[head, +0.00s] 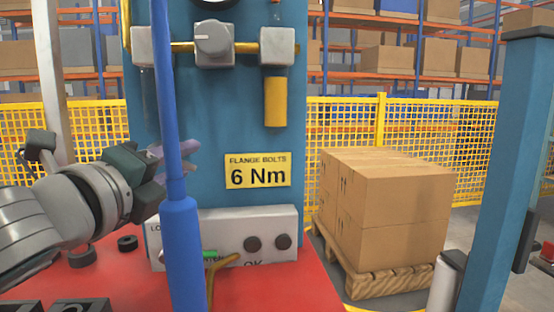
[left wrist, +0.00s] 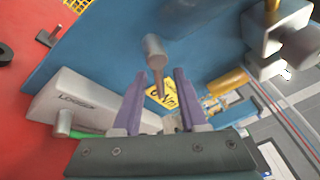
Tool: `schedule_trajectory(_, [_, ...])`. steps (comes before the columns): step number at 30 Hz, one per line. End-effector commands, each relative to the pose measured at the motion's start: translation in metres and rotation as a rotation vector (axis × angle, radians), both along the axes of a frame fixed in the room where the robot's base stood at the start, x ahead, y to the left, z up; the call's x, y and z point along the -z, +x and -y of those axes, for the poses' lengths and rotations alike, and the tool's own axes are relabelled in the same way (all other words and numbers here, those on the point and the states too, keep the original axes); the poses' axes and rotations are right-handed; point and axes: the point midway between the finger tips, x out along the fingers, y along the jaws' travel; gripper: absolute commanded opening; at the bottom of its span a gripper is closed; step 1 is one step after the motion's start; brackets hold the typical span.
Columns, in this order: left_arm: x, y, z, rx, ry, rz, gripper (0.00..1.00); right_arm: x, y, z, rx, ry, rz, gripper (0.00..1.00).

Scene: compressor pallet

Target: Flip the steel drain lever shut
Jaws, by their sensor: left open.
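The steel lever (left wrist: 157,72) shows in the left wrist view as a short grey cylinder with a thinner rod pointing down the picture. It stands against the blue panel (left wrist: 95,65), and its rod appears between my open fingers; I cannot tell whether they touch it. My left gripper (head: 190,153) reaches in from the left in the head view, in front of the blue panel (head: 215,110). Its purple fingers also show in the left wrist view (left wrist: 160,85). In the head view the blue pole hides part of the fingers, and I cannot make out the lever there.
A blue pole (head: 184,250) stands upright close in front of the panel. A grey button box (head: 275,222) sits on the red surface (head: 280,290) below. Grey fittings and a yellow cylinder (head: 275,102) are above. Cartons (head: 390,205) on a pallet stand behind right.

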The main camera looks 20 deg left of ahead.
Motion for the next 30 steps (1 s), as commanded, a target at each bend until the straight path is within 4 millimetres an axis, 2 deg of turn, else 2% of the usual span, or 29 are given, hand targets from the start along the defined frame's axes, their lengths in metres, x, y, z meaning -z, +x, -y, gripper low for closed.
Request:
schedule_trajectory(10, [0.0000,0.0038,-0.0005,0.001,0.000,0.000,0.42,0.0003,-0.0001,0.0000,0.000,0.000,0.000,0.50])
schedule_trajectory(21, [0.0002,0.0035,-0.0004,0.001,0.000,0.000,0.01,0.0005,-0.0002,0.0000,0.000,0.000,-0.001,0.50])
schedule_trajectory(30, [0.0002,0.0035,-0.0004,0.001,-0.001,0.000,0.00,0.0005,-0.0002,0.0002,0.000,0.000,-0.001,0.50])
